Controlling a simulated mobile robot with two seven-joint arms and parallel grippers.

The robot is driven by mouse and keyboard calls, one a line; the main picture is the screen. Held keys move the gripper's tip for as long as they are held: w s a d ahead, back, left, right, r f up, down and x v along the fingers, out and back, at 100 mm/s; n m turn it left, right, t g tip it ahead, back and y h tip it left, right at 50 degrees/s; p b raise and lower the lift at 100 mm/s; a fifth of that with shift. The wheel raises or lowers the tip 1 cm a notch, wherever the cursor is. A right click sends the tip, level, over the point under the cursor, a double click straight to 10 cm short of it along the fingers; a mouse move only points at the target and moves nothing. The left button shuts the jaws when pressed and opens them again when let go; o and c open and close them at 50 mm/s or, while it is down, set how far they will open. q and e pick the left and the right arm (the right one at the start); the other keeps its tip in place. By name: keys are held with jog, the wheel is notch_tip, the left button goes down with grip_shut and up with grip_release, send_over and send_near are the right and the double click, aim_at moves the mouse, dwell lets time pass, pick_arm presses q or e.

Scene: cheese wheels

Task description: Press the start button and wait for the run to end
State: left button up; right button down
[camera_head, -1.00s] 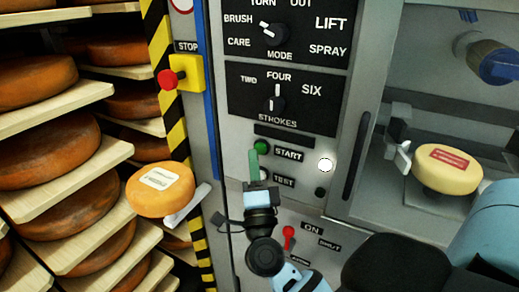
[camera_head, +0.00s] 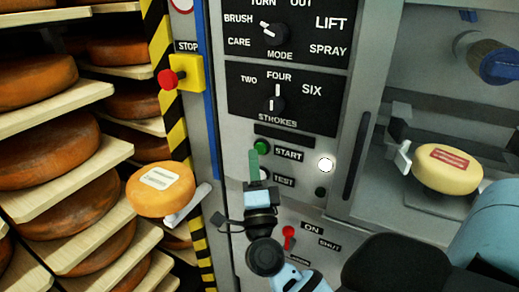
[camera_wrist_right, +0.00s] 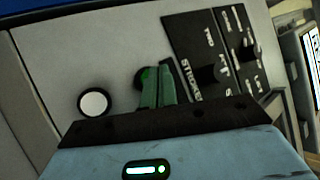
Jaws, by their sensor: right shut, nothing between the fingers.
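The green start button (camera_head: 262,147) sits beside the START label on the machine's grey panel. My right gripper (camera_head: 254,156) is shut and empty, its green fingers pointing up just below and left of the button, partly over its lower edge in the picture. In the right wrist view the shut fingers (camera_wrist_right: 158,88) stand in front of the button (camera_wrist_right: 141,78) and hide much of it. I cannot tell whether they touch it. A white test button (camera_head: 292,174) sits below it and also shows in the wrist view (camera_wrist_right: 94,103). My left gripper is not in view.
The mode knob (camera_head: 269,33) points toward BRUSH, the strokes knob (camera_head: 277,103) toward FOUR. A white round lamp (camera_head: 325,165) is bright. A red stop button (camera_head: 168,79) and red lever (camera_head: 289,232) are nearby. A pale cheese (camera_head: 447,168) sits in the chamber; shelves of cheese stand left.

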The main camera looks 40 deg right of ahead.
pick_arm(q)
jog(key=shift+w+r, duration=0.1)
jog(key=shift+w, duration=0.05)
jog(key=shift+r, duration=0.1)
pick_arm(e)
jog(key=shift+d, duration=0.15)
dwell(0.4)
jog(key=shift+w+d, duration=0.15)
jog(key=shift+d, duration=0.1)
